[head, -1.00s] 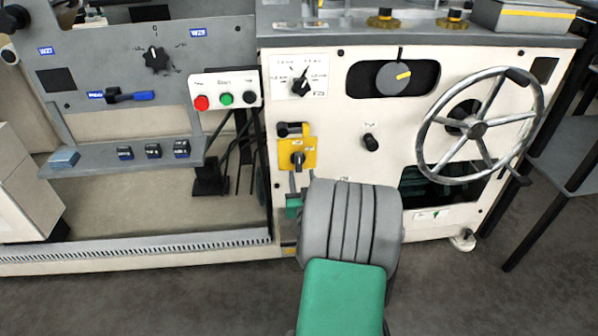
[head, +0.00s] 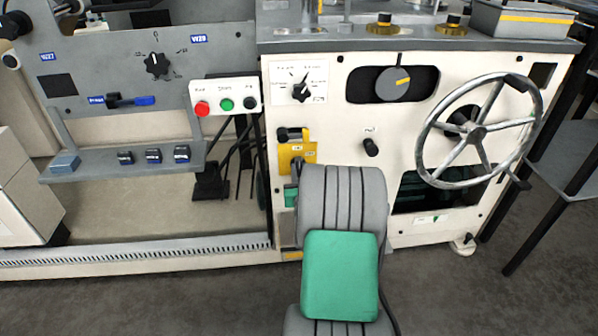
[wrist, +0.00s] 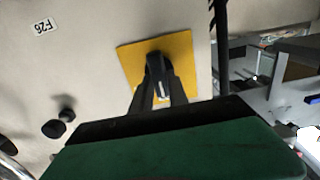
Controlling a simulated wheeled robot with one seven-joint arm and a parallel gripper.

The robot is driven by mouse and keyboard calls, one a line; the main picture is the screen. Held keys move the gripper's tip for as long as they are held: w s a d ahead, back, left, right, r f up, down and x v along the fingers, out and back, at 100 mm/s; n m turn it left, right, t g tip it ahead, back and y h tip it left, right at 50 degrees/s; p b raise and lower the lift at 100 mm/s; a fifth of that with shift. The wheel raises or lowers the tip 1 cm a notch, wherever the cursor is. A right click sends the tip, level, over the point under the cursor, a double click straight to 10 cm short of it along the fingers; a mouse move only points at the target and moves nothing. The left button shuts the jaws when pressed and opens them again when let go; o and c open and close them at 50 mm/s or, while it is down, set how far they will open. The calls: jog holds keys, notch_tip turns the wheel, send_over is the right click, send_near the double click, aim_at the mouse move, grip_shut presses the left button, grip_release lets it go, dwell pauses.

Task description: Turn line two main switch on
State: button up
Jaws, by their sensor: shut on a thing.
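A yellow plate (head: 285,152) with a dark rotary switch is fixed to the front of the cream cabinet. In the wrist view the yellow plate (wrist: 186,52) is straight ahead and the black switch handle (wrist: 158,64) stands out from it. My gripper (wrist: 158,92) is shut on this handle, one finger on each side. The handle looks roughly upright in the wrist view. In the head view my arm hides the handle, the fingers and the plate's lower part. Lettering on the plate is too small to read.
A selector dial (head: 300,92) sits above the plate, and a small black knob (head: 371,147) is to its right. A large handwheel (head: 477,132) juts out farther right. A red, green and black button box (head: 226,96) is at left. Open floor lies in front.

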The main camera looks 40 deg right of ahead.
grip_shut()
jog(key=shift+a, duration=0.2)
jog(key=shift+d, duration=0.15)
